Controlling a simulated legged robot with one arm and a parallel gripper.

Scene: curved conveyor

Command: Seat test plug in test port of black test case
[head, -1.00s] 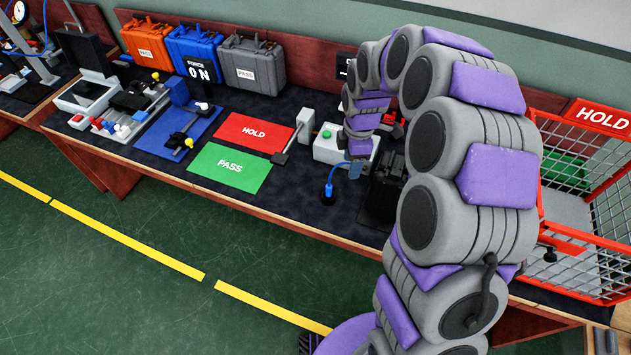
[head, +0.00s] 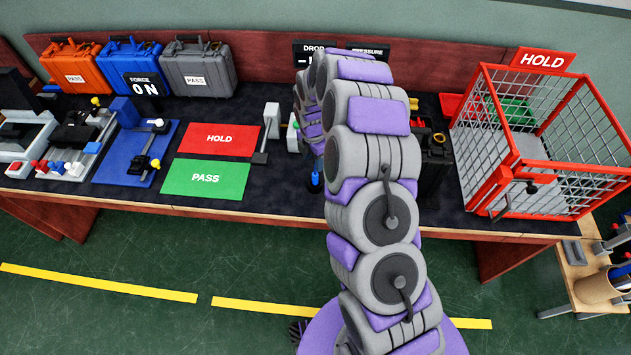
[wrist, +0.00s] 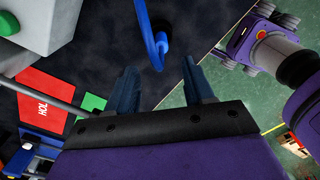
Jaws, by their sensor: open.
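The blue test plug with its looped cable (wrist: 152,42) is in the wrist view, ahead of my fingertips and apart from them. In the head view, a blue piece of it (head: 314,181) shows on the bench just left of my arm. My gripper (wrist: 162,85) is open, its two dark blue fingers spread with nothing between them. In the head view my arm hides most of the gripper. The black test case (head: 435,168) stands on the bench right of my arm, partly covered by it. Its test port cannot be made out.
Red HOLD (head: 220,138) and green PASS (head: 206,178) mats lie to the left. A grey-white box (wrist: 40,30) is close at upper left in the wrist view. A red wire HOLD cage (head: 540,150) stands at the right. Orange, blue and grey cases line the back.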

